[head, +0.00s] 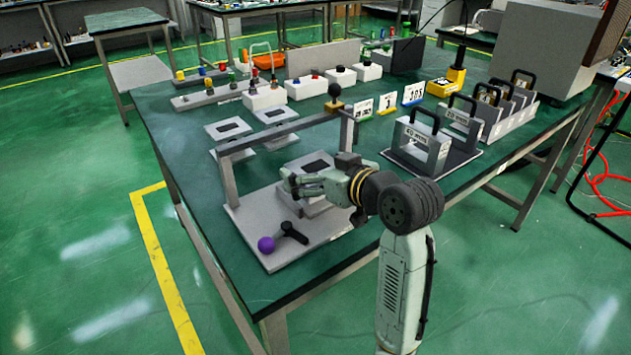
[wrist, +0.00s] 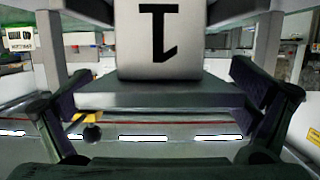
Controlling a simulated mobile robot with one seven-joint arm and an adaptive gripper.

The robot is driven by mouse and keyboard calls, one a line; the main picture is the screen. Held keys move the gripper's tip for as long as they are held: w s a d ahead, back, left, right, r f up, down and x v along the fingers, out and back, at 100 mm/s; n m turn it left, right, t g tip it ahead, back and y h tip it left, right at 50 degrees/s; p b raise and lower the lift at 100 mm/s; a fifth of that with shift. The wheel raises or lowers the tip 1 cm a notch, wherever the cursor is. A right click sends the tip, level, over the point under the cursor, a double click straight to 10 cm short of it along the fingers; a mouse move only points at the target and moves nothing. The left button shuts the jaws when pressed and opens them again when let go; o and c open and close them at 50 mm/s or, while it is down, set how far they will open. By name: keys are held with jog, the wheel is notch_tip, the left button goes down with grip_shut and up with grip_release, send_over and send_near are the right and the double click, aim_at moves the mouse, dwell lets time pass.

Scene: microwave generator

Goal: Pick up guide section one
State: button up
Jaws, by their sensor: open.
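A light grey block marked with a black upside-down "1" (wrist: 160,45), which appears to be guide section one, fills the top middle of the wrist view above a grey ledge. My gripper (wrist: 157,98) is open, with one finger on each side of the ledge; I see no clear contact. In the head view my gripper (head: 289,183) reaches left over the grey fixture at the table's front, beside a stepped grey block (head: 292,166) with a dark rectangle on top. The "1" face does not show there, and my gripper hides part of the block.
A grey crossbar frame (head: 280,135) stands over the fixture plate (head: 258,222). Handled blocks (head: 420,140) stand to the right, and control boxes (head: 265,97) behind. The floor left of the table is clear.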

jog(key=shift+c, duration=0.2)
jog(key=c, duration=1.5)
jog(key=shift+r, duration=0.1)
jog(key=shift+c, duration=0.3)
